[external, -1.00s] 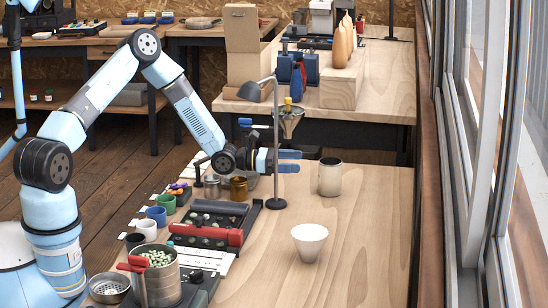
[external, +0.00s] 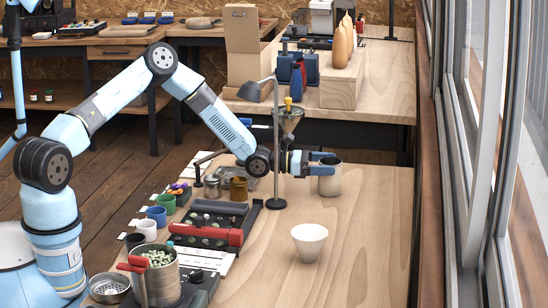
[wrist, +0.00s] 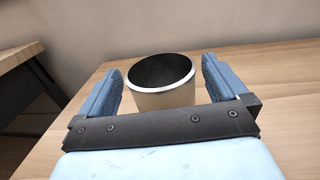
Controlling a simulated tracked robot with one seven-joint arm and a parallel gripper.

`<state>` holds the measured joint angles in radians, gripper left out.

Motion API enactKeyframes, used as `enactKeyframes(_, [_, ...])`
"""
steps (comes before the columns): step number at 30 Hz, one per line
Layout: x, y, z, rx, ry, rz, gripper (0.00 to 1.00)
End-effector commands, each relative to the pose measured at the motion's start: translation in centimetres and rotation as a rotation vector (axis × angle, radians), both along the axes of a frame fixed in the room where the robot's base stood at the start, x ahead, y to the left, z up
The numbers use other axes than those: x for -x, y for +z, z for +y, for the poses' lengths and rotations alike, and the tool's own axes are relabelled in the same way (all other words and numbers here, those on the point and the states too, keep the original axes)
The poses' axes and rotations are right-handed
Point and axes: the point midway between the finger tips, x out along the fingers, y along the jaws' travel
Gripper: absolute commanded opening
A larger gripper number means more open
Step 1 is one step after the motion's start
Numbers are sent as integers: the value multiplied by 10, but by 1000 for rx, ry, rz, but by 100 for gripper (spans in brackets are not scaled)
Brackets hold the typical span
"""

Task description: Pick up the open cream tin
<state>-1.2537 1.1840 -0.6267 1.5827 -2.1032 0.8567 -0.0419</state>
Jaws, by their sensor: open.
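The open cream tin (external: 328,184) stands upright on the wooden bench, near its far end. In the wrist view the tin (wrist: 165,97) shows a silver rim and a dark, hollow inside. My gripper (external: 322,165) is open at the tin, with its blue fingers near the upper part of the tin. In the wrist view my gripper (wrist: 160,85) has one finger on each side of the tin, with a gap visible at both sides. The tin's lower front is hidden by the gripper's dark crossbar.
A lamp stand (external: 276,170) rises close beside my arm. A white tapered cup (external: 309,243) stands nearer on the bench. A red-and-black device (external: 208,233) and several small cups line the left side. The bench's right side is clear.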

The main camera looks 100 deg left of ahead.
Motion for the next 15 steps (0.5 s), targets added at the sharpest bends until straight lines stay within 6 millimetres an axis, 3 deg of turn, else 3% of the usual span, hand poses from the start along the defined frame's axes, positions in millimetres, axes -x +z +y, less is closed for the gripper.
enactKeyframes(6, [-27, 2, 1, -1, 0, 0, 100])
enactKeyframes(15, [-33, 2, 2, -1, 0, 0, 100])
